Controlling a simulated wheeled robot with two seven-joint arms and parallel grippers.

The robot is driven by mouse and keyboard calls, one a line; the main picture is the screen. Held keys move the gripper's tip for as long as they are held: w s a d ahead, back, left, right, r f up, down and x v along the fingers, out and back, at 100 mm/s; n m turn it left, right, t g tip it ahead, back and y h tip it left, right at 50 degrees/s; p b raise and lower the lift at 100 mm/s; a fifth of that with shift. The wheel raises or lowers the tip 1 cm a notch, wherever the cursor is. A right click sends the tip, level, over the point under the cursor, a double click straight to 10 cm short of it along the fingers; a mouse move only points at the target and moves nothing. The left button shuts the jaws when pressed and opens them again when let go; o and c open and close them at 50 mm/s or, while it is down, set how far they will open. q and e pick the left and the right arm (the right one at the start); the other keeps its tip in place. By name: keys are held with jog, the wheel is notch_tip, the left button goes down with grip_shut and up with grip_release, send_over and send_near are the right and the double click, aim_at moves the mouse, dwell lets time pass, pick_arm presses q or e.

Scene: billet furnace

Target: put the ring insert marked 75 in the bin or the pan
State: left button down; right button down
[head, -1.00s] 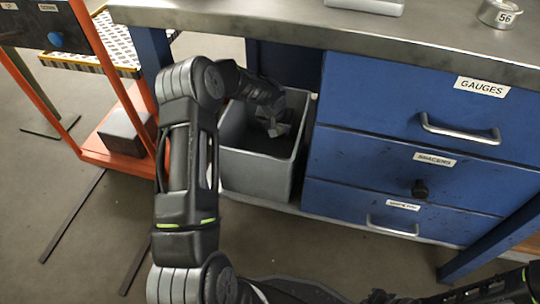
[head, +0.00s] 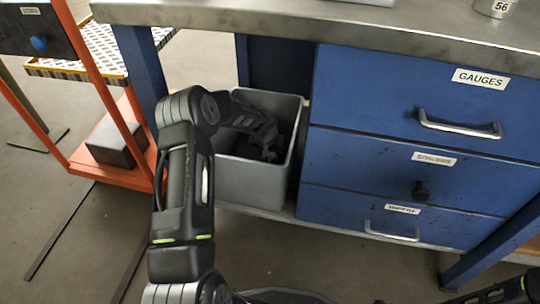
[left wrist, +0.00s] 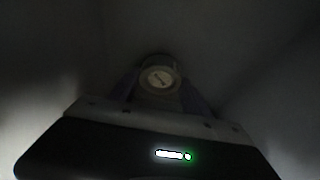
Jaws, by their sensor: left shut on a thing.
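In the head view my left arm reaches down into the grey bin (head: 250,182) under the bench, and the left gripper (head: 268,152) is low inside it, mostly dark and hard to make out. In the left wrist view a pale round ring insert (left wrist: 158,79) sits between the two fingers of the left gripper (left wrist: 160,90), which are shut on it. The mark on its face is too dark and small to read. The bin's pale walls surround the gripper in that view. My right gripper is not in view.
The metal bench top (head: 300,22) overhangs the bin. A blue drawer cabinet (head: 400,150) stands right of the bin. An orange-framed rack (head: 85,165) with a dark block (head: 115,143) is at left. A ring marked 56 (head: 494,7) sits on the bench.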

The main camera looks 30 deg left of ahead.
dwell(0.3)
pick_arm(q)
jog(key=shift+f, duration=0.25)
jog(key=c, duration=0.5)
grip_release()
jog(key=shift+r, duration=0.15)
jog(key=shift+r, duration=0.25)
jog(key=p+v, duration=0.4)
jog(key=v, duration=0.7)
jog(key=shift+s+r, duration=0.25)
jog(key=shift+d, duration=0.1)
